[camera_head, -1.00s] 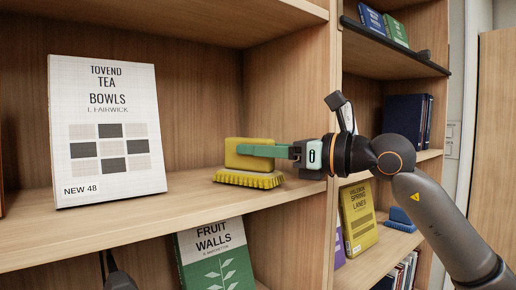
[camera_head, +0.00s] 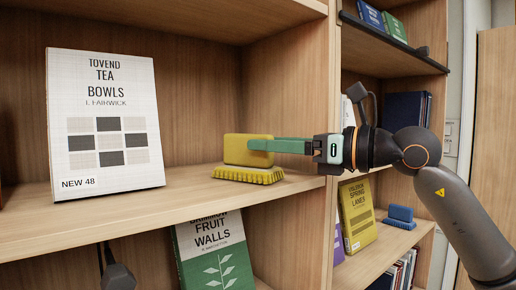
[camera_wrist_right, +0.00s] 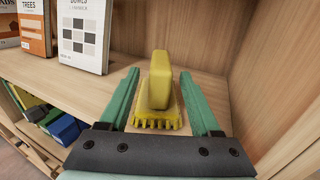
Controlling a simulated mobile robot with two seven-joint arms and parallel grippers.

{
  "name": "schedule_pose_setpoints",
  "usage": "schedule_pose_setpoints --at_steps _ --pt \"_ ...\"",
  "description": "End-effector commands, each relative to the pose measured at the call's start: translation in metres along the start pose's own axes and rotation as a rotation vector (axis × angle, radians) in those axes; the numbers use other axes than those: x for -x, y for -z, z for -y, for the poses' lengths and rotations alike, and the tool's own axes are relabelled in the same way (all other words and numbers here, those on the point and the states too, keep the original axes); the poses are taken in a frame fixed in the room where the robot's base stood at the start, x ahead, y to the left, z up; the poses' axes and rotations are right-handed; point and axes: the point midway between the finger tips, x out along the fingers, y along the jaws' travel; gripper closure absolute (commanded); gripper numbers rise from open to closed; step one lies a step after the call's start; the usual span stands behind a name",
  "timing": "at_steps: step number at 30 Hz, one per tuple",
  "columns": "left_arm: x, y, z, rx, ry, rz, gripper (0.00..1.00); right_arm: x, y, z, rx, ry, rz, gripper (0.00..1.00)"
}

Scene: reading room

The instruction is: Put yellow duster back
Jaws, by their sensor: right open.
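The yellow duster (camera_head: 248,150) stands on the wooden shelf (camera_head: 190,192), bristles down, near the upright divider. Its block and bristle base also show in the right wrist view (camera_wrist_right: 159,85). My right gripper (camera_head: 258,145) is open, with its green fingers reaching in from the right at the duster. In the right wrist view the fingers (camera_wrist_right: 160,88) lie on either side of the duster, with gaps, and hold nothing. My left gripper is not clearly seen; only a dark part shows at the lower left of the head view.
A white Tea Bowls book (camera_head: 105,125) stands left on the same shelf. A Fruit Walls book (camera_head: 212,250) is below. The divider (camera_head: 328,210) is close to my right gripper. A blue brush (camera_head: 400,215) and a yellow book (camera_head: 357,215) stand in the right bay.

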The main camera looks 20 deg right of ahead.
Motion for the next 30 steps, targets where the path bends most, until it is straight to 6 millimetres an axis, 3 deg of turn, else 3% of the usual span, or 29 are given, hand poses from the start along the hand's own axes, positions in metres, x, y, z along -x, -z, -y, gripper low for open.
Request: schedule_pose_setpoints --at_steps 6,12,17,30 --pt "-0.012 -0.013 0.001 -0.001 0.000 0.001 0.50 0.050 0.003 0.001 0.001 0.004 0.001 0.36" --pt "-0.016 -0.018 0.001 -0.001 0.000 0.001 0.50 0.079 0.002 0.001 0.000 0.002 -0.001 0.36" --pt "-0.017 -0.019 0.001 -0.001 0.000 0.002 0.50 0.087 0.001 0.000 0.000 -0.001 -0.001 0.36" --pt "-0.017 -0.019 0.001 -0.001 0.000 0.002 0.50 0.088 0.000 0.000 0.000 -0.001 0.000 0.36"
